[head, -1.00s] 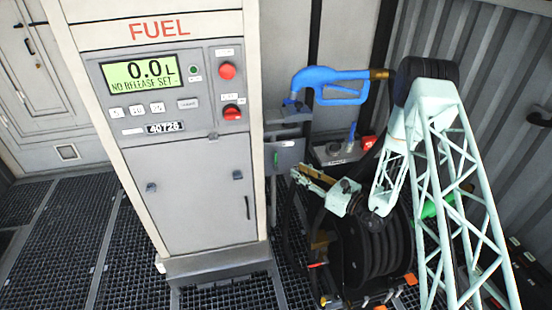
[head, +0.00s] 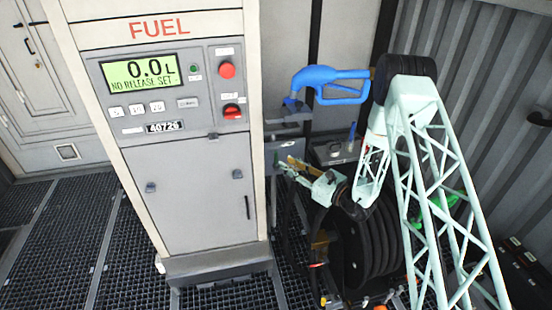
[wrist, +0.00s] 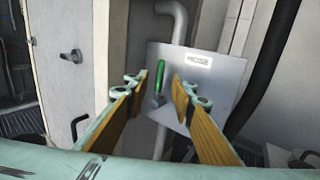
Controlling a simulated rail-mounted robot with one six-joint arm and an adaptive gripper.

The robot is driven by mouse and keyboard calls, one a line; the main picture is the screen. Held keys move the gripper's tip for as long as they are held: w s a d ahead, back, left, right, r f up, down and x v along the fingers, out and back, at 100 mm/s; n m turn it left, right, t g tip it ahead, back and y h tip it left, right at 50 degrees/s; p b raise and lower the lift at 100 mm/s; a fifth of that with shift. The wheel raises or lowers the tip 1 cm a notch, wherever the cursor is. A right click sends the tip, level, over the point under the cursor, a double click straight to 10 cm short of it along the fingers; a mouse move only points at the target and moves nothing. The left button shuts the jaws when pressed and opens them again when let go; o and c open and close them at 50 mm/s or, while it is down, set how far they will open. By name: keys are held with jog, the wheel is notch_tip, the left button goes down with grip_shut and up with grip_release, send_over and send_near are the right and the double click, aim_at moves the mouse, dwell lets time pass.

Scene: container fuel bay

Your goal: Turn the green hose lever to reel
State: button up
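The green hose lever (wrist: 160,74) points up from a grey pivot on a grey plate (wrist: 220,82) with a white label that appears to read HOSE. The plate also shows in the head view (head: 290,146), between the fuel cabinet and the hose reel. My gripper (wrist: 159,90) is open and empty. In the wrist view its two fingers stand on either side of the lever, with gaps on both sides. How far the fingertips are from the plate is hard to tell.
The fuel cabinet (head: 190,190) stands just left of my gripper. A blue nozzle (head: 330,85) hangs above and behind it. The black hose reel (head: 365,250) is below my arm. A grey pipe (wrist: 180,25) runs behind the plate.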

aim_at(276, 162)
jog(key=shift+x, duration=3.75)
grip_shut()
